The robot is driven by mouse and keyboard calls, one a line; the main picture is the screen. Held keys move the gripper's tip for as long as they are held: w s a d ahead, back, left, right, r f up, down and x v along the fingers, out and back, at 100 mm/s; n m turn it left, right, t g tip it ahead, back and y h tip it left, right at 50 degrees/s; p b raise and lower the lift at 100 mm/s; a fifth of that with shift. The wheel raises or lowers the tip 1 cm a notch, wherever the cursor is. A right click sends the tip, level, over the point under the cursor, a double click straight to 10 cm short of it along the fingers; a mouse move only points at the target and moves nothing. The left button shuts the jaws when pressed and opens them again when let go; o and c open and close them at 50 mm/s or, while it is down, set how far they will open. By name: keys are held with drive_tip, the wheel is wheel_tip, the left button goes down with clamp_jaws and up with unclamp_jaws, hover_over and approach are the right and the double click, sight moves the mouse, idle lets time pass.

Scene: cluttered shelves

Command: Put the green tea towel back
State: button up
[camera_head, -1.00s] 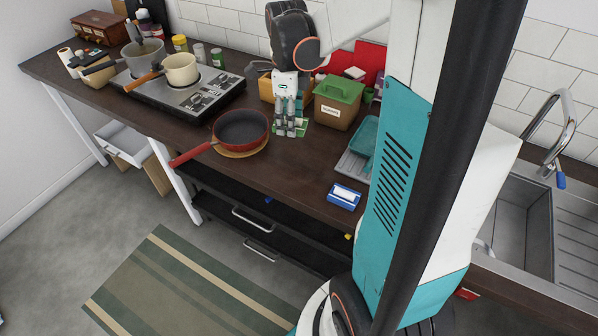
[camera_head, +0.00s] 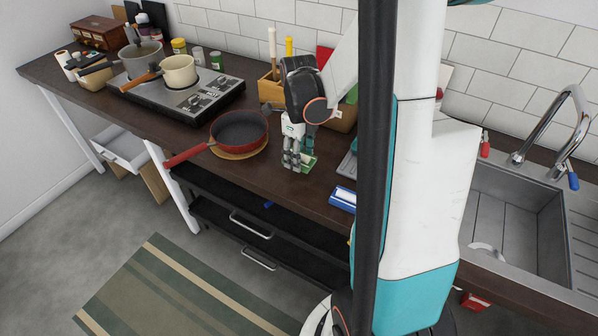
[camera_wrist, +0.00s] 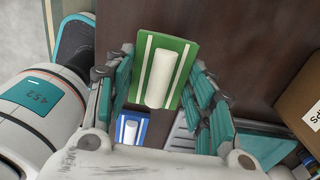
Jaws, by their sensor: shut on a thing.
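The green tea towel (camera_head: 309,163) is a small folded pad at the fingertips of my gripper (camera_head: 297,166), low over the dark counter. In the wrist view the towel (camera_wrist: 185,62) is green with pale stripes and a white raised block on its middle. My gripper (camera_wrist: 163,92) has its fingers on either side of the towel and is shut on it. I cannot tell whether the towel touches the counter. A similar blue folded item (camera_head: 342,199) lies near the counter's front edge; it also shows in the wrist view (camera_wrist: 131,127).
A red frying pan (camera_head: 238,132) stands left of my gripper. The stove (camera_head: 190,105) holds two pots. A wooden utensil box (camera_head: 270,92) stands behind. A brown labelled box (camera_wrist: 303,105) and grey drying rack (camera_wrist: 180,140) are close on the right. The sink (camera_head: 515,215) is far right.

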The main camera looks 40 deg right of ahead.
sight(299, 175)
drive_tip(key=shift+f+b, duration=0.9)
drive_tip(key=shift+f, duration=1.75)
drive_tip(key=o, duration=1.1)
drive_tip(key=shift+f, duration=0.1)
wheel_tip(299, 175, up, 12)
drive_tip(key=p, duration=0.4)
drive_tip(key=shift+p, duration=0.3)
